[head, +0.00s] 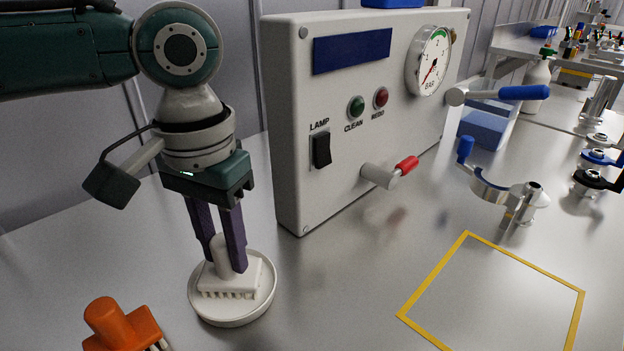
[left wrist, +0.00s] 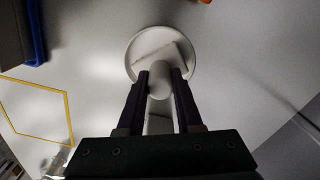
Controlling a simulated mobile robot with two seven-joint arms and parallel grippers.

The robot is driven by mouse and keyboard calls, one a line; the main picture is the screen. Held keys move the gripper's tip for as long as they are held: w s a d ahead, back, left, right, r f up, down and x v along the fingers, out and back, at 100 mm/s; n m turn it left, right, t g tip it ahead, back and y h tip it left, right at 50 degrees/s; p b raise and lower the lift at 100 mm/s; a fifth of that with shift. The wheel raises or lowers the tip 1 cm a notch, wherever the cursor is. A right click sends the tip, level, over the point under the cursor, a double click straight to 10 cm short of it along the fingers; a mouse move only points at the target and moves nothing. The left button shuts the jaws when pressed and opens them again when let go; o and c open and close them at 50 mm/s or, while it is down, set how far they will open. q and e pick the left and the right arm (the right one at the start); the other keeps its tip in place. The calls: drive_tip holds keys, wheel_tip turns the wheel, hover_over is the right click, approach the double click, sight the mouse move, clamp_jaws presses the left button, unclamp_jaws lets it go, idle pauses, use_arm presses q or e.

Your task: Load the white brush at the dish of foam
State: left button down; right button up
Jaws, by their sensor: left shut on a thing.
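The white brush (head: 232,277) stands upright with its bristles down in the round white dish (head: 270,300). My left gripper (head: 229,262) is above the dish and shut on the brush's round handle. In the left wrist view the handle (left wrist: 159,80) shows between the two dark fingers, with the dish (left wrist: 135,50) around the brush. Foam cannot be told apart from the white dish and brush. My right gripper is not in view.
An orange brush (head: 122,325) lies in front, left of the dish. A grey control panel (head: 300,120) with a lever (head: 390,173) stands behind. A yellow outlined square (head: 447,258) on the bare metal table is at the right. A clamp fixture (head: 510,195) stands beyond it.

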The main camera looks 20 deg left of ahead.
use_arm(q)
drive_tip(key=shift+a+f+p, duration=0.1)
drive_tip(key=shift+f+p, duration=0.05)
drive_tip(key=shift+p, duration=0.15)
idle(1.3)
wheel_tip(320, 180, up, 7)
drive_tip(key=p, duration=0.9)
idle(0.6)
